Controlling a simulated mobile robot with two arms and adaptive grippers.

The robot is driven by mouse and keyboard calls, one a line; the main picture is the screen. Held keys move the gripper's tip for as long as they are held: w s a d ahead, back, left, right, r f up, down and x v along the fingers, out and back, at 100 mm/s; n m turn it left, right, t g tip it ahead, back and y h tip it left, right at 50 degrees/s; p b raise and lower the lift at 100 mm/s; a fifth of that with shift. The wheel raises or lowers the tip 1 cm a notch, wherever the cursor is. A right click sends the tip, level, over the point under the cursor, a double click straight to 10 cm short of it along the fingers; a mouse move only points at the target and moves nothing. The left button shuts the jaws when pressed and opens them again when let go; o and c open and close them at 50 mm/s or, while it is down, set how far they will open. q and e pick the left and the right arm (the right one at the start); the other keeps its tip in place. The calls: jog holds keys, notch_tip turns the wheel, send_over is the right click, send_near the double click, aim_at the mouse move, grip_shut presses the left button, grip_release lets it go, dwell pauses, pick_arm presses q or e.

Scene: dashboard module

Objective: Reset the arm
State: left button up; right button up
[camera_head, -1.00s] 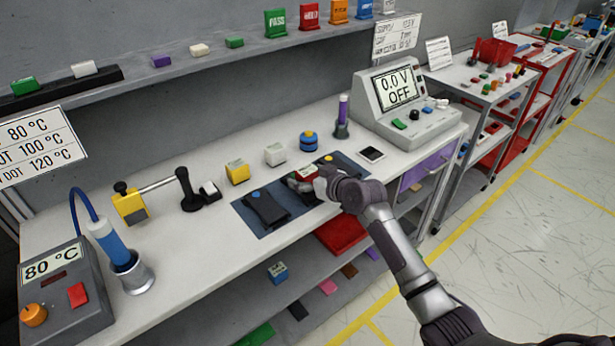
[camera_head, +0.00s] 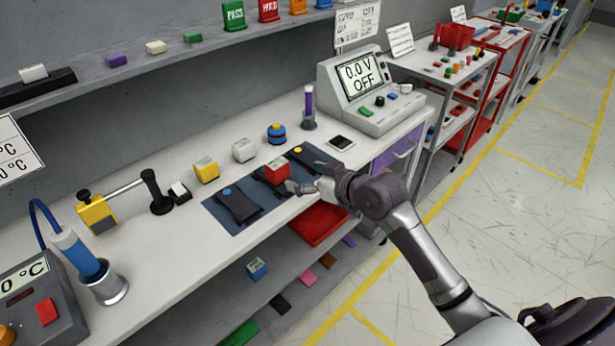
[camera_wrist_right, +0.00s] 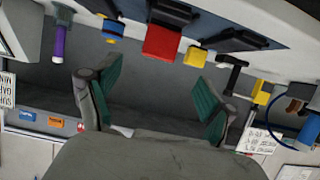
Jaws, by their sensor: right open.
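My right arm comes in from the lower right in the head view. Its gripper (camera_head: 306,186) is at the front edge of the bench, just in front of a red block (camera_head: 277,168). In the right wrist view the gripper (camera_wrist_right: 158,100) has its two green-padded fingers spread wide with nothing between them. The red block (camera_wrist_right: 162,42) shows there beyond the fingertips, apart from them. In the head view the red block sits on a dark module on the blue mat (camera_head: 216,212), between two other dark modules. My left gripper is not in view.
On the white bench stand a yellow block (camera_head: 206,170), a white block (camera_head: 244,150), a blue round piece (camera_head: 277,133) and a voltage meter (camera_head: 372,90). A red tray (camera_head: 318,224) lies on the shelf below. The floor to the right is clear.

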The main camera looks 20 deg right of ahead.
jog(key=shift+s+r, duration=0.1)
jog(key=shift+s, duration=0.05)
dwell(0.3)
jog(key=s+a+f+g+h, duration=0.2)
jog(key=s+a+f+g, duration=0.2)
jog(key=s+f, duration=0.9)
jog(key=s+f+m+g+h, duration=0.2)
jog(key=s+g, duration=0.3)
jog(key=s, duration=1.5)
notch_tip(320, 180, down, 25)
jog(key=g, duration=0.1)
jog(key=s+d+f+g, duration=0.1)
jog(key=s+d+f, duration=0.2)
jog(key=s+f, duration=1.4)
jog(key=shift+s+f+g+h, duration=0.25)
jog(key=shift+f+g+h, duration=0.05)
jog(key=shift+f, duration=0.05)
